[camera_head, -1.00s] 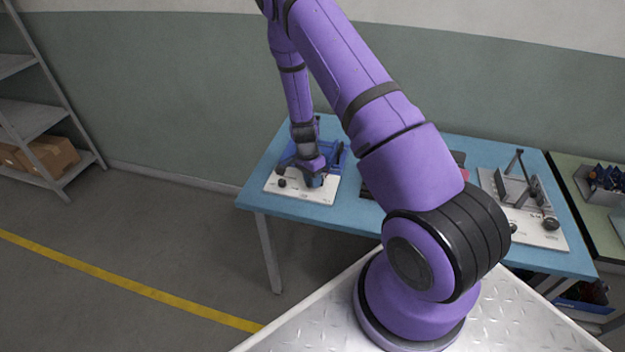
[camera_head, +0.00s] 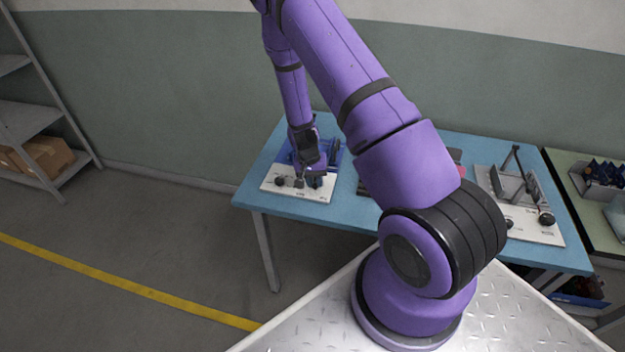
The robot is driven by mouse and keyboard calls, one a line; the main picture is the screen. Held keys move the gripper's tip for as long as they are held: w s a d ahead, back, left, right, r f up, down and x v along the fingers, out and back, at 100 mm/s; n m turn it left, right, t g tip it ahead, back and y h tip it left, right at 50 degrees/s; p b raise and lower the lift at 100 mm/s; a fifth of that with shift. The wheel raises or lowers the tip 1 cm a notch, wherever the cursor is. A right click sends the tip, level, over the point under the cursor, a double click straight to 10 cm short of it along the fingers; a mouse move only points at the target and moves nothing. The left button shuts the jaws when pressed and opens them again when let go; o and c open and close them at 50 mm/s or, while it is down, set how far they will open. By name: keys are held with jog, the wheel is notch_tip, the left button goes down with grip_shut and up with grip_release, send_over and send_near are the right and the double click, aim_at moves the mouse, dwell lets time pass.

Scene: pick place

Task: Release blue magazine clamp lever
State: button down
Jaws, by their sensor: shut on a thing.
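A white base plate (camera_head: 272,187) with the blue magazine (camera_head: 331,148) at its back lies on the left part of the blue table. The blue magazine is partly hidden behind my wrist. My gripper (camera_head: 308,182) is low over the front half of this plate, pointing down. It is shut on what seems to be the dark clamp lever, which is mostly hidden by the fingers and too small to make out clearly. A round dark knob (camera_head: 281,181) stands on the plate just left of my gripper.
The blue table (camera_head: 348,211) also bears a second white plate (camera_head: 535,232) with a grey fixture and dark knobs at right. Dark and red items show partly behind my arm. A green table (camera_head: 566,172) with bins stands at far right. Shelves are at left.

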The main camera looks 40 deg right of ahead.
jog(key=n, duration=0.2)
jog(key=d+n, duration=0.1)
jog(key=s+n+t, duration=0.1)
jog(key=n, duration=0.1)
jog(key=shift+d+n+h, duration=0.15)
jog(key=shift+n+h, duration=0.15)
dwell(0.5)
jog(key=c, duration=1)
grip_release()
jog(key=r, duration=0.3)
jog(key=a+r, duration=0.1)
jog(key=r, duration=0.3)
jog(key=a+r, duration=0.1)
jog(key=r, duration=0.2)
jog(key=shift+w+r, duration=0.25)
jog(key=shift+r, duration=0.05)
